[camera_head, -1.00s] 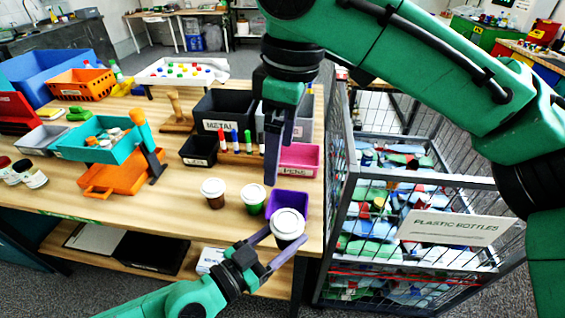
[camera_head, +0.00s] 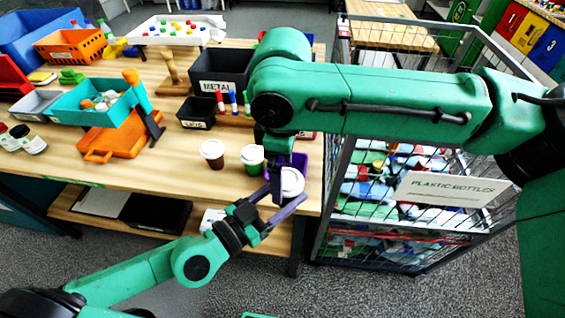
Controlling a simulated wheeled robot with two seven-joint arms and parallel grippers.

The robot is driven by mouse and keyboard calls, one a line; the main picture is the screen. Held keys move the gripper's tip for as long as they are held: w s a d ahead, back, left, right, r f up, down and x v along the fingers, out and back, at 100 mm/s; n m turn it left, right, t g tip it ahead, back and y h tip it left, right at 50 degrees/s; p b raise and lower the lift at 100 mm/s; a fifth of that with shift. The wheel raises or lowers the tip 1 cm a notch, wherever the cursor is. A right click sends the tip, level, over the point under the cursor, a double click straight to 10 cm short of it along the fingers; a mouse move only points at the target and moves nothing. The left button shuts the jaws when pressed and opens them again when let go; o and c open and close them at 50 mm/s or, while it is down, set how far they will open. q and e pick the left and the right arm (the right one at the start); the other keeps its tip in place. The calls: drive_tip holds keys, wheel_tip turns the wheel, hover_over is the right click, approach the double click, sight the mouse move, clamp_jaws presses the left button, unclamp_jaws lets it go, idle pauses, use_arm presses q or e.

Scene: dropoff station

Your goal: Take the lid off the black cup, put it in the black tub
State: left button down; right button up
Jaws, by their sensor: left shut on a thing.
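The black cup with a white lid (camera_head: 292,182) stands upright near the table's front right edge; its dark body is mostly hidden. My left gripper (camera_head: 279,201) reaches up from below and is shut on the cup.
A brown cup (camera_head: 212,154) and a green cup (camera_head: 252,159), both with white lids, stand to the left. A larger black METAL bin (camera_head: 221,87) stands behind the tub. A wire cage of bottles (camera_head: 407,190) is on the right.

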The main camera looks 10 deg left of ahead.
drive_tip(key=c, duration=1.4)
drive_tip(key=shift+r, duration=0.1)
drive_tip(key=shift+r, duration=1.05)
drive_tip(key=shift+r, duration=0.1)
drive_tip(key=shift+r, duration=1.9)
